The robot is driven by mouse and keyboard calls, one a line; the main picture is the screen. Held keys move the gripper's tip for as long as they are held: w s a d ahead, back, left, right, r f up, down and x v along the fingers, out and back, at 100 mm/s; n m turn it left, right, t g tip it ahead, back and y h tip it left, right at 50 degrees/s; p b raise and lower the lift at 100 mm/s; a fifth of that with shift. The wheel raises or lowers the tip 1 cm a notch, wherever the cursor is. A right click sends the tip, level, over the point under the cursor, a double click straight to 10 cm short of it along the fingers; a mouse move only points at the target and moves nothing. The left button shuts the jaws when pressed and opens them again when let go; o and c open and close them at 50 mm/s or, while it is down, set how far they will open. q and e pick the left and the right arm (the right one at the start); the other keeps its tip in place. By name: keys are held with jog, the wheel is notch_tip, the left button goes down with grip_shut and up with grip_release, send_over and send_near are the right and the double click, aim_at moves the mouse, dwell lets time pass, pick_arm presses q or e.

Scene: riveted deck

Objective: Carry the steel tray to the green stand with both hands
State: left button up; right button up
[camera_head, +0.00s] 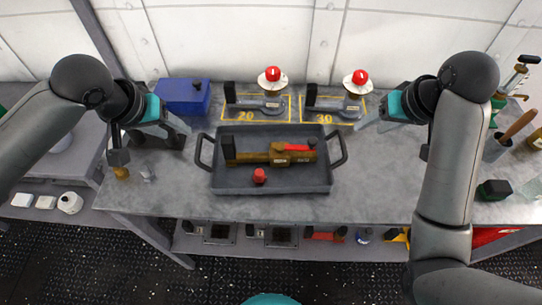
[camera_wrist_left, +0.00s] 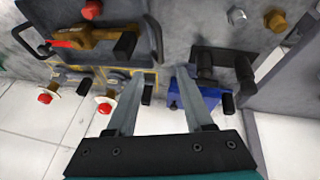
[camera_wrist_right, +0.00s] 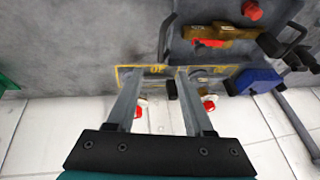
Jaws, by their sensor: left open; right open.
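The steel tray (camera_head: 225,184) is a dark grey tray on the workbench, with a looped handle at each end. It holds a brown-yellow tool (camera_head: 260,157) with a red lever and a red knob (camera_head: 259,176). My left gripper (camera_head: 183,128) is open and empty, above the bench left of the tray, apart from the left handle (camera_head: 203,150). My right gripper (camera_head: 362,124) is open and empty, right of and behind the right handle (camera_head: 338,148). The tray's handles also show in the left wrist view (camera_wrist_left: 157,38) and right wrist view (camera_wrist_right: 165,38). I cannot identify a green stand.
A blue box (camera_head: 183,96) stands behind the tray at left. Two grey devices with red knobs stand on yellow-marked spots 20 (camera_head: 262,108) and 30 (camera_head: 335,110). A dark green block (camera_head: 494,190) and a tool holder (camera_head: 496,148) are at right. Bare bench (camera_head: 385,190) lies right of the tray.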

aim_at(198, 144)
pick_arm(q)
jog(key=x, duration=1.4)
pick_arm(e)
jog(key=x, duration=0.9)
jog(key=s+x, duration=0.1)
jog(key=x, duration=0.4)
jog(key=shift+a+f, duration=0.1)
jog(key=shift+f, duration=0.25)
pick_arm(q)
grip_shut()
pick_arm(e)
grip_shut()
pick_arm(q)
jog(key=shift+w, duration=0.1)
